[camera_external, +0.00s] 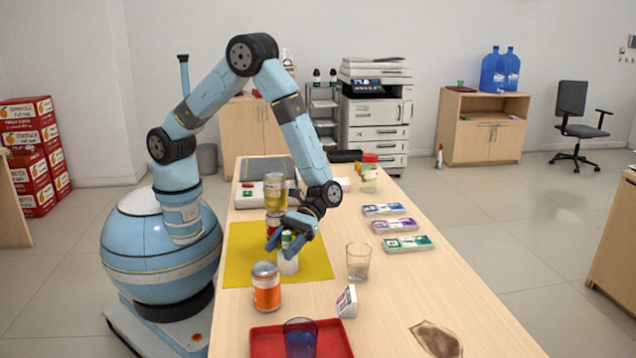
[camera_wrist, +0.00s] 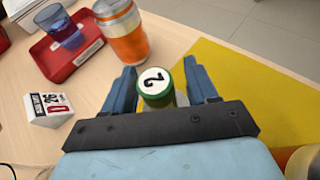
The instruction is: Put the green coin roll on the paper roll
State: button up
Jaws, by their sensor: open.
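The green coin roll (camera_external: 286,239) stands upright on top of the white paper roll (camera_external: 288,265), over the yellow mat. In the wrist view the green coin roll (camera_wrist: 156,84) shows its white top face with a "2". A sliver of the white paper roll (camera_wrist: 181,98) shows beside it; the rest is hidden. My gripper (camera_external: 282,246) is low over the mat with its fingers on either side of the coin roll. In the wrist view my gripper (camera_wrist: 159,79) is open, with a visible gap between the coin roll and the right finger.
An orange can (camera_external: 266,287) stands in front of the mat (camera_external: 240,267). A stacked jar and red can (camera_external: 274,197) stand close behind my gripper. A clear glass (camera_external: 358,262) is to the right. A red tray (camera_external: 262,341) holding a blue cup is at the front.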

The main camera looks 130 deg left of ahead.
jog(key=shift+r, duration=0.1)
jog(key=v, duration=1.2)
